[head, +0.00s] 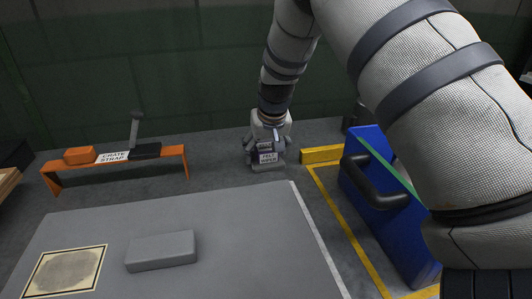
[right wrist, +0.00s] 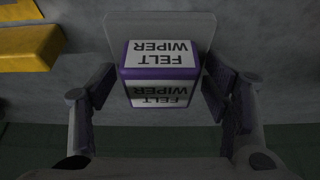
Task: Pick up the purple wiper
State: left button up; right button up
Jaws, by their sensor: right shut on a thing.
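The purple wiper (right wrist: 160,79) is a small block with purple edges and white labels reading "FELT WIPER", upside down in the right wrist view. In the head view the wiper (head: 267,158) shows only as a small labelled face at the end of my right arm, beyond the grey mat. My right gripper (right wrist: 160,88) has a finger on each side of the wiper and is shut on it. In the head view the right gripper (head: 267,152) points down and partly covers it. My left gripper is in neither view.
An orange bench (head: 172,152) labelled "CRATE STRAP" stands at left. A grey block (head: 161,251) lies on the grey mat (head: 235,225). A yellow block (head: 321,154) and a blue panel with a black handle (head: 374,182) stand right of the gripper. A wall rises behind.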

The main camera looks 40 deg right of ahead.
aim_at(265, 144)
notch_tip(265, 144, up, 3)
jog(key=shift+w+r, duration=0.1)
jog(key=shift+r, duration=0.05)
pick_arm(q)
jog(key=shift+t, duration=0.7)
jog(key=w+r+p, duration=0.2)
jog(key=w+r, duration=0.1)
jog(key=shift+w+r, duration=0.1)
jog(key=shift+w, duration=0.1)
pick_arm(e)
jog(key=s+a+r, duration=0.9)
jog(key=a, duration=0.1)
jog(key=shift+s+a+r, duration=0.15)
jog(key=shift+s+r, duration=0.05)
jog(key=shift+s, duration=0.15)
